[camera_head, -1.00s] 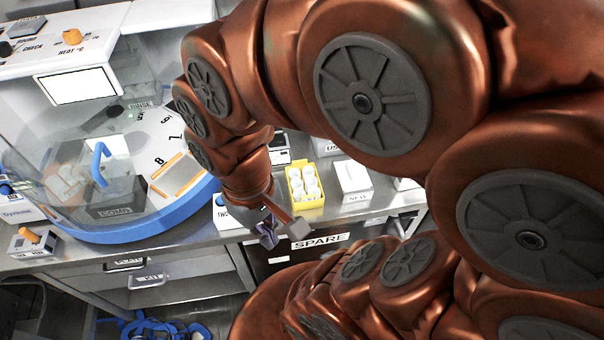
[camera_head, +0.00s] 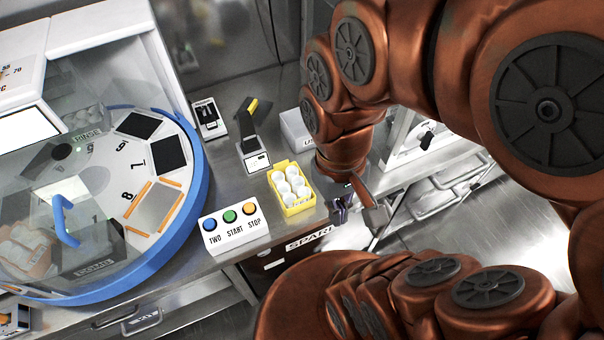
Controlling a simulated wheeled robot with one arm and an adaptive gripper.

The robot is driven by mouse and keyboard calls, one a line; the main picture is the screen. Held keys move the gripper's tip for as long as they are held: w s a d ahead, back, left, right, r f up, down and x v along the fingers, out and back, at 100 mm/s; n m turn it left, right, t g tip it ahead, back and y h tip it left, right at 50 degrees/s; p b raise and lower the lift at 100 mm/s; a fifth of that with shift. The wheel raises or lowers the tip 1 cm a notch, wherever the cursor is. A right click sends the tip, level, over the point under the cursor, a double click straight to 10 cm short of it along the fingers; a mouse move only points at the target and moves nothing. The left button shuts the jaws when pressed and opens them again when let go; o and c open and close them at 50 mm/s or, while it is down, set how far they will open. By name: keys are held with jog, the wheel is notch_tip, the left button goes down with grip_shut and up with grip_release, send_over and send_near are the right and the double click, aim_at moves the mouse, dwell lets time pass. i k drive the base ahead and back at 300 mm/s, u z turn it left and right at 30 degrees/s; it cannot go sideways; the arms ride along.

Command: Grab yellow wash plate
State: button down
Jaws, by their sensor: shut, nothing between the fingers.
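A small yellow tray (camera_head: 302,207) holding several white round cups stands on the metal bench, near its front edge. It is the only yellow plate-like thing that I see, and I cannot read a wash label on it. My gripper (camera_head: 340,212) is just to the right of the tray, around the bench's front edge, apart from it in the picture. Its fingers point down and are shut with nothing between them. My arm hides part of the bench behind and to the right of the gripper.
A box with TWO, START and STOP buttons (camera_head: 233,228) stands left of the tray. The blue-rimmed round machine (camera_head: 197,200) fills the left under a clear cover. A device with a screen (camera_head: 252,140) and a white box (camera_head: 296,130) stand behind. Open floor (camera_head: 480,230) lies at right.

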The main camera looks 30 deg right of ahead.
aim_at(293, 191)
jog(key=u, duration=3)
jog(key=k, duration=1.65)
jog(key=u, duration=0.5)
